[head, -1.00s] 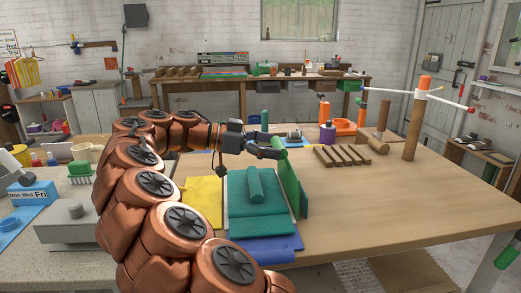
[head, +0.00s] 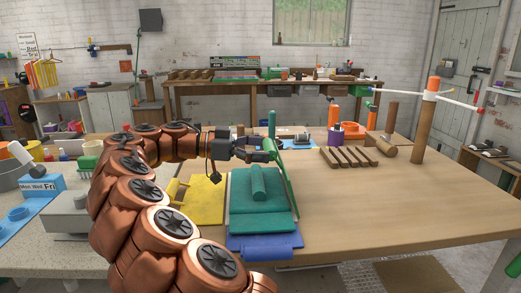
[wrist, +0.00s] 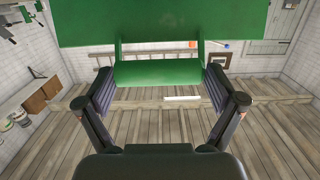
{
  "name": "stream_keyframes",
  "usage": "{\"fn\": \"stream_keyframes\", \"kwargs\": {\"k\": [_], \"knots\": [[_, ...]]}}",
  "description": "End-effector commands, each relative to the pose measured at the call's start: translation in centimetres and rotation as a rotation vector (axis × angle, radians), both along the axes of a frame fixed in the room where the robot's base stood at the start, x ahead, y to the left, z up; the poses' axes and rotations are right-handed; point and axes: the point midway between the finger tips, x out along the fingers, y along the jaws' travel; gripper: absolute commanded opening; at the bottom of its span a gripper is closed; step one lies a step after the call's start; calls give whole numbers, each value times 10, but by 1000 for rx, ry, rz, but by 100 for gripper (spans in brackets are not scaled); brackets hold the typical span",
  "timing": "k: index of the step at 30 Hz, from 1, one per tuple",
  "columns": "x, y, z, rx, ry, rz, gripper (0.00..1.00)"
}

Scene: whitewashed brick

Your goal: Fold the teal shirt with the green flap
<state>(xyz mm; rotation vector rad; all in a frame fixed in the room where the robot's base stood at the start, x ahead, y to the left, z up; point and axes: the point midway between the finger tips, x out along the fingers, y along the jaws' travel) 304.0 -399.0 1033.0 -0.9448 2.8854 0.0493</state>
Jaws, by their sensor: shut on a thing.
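The green flap (head: 284,178) stands up along the board's right side and shows nearly edge-on in the head view. My gripper (head: 268,153) is at the flap's far upper end, shut on its green handle. In the wrist view the handle (wrist: 157,73) lies between the two fingers, with the broad green flap face (wrist: 160,22) above it. The shirt is not visible in the wrist view.
The board's yellow flap (head: 205,208) lies flat at left and its blue flap (head: 265,246) at the front. Wooden slats (head: 349,157) and a peg stand (head: 425,130) are farther right. The table's right front (head: 390,215) is clear.

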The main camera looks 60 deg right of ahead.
Motion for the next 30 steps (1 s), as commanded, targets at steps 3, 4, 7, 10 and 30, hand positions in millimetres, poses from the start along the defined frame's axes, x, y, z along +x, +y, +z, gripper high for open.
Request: {"fn": "stream_keyframes", "kwargs": {"k": [3,4,7,10,30], "knots": [[-2,1,-4,10,-2,-7,100],[-1,1,-4,10,-2,-6,100],[-1,1,-3,7,-1,-4,100],[0,1,-2,6,-1,-3,100],[0,1,80,9,-2,1,100]]}}
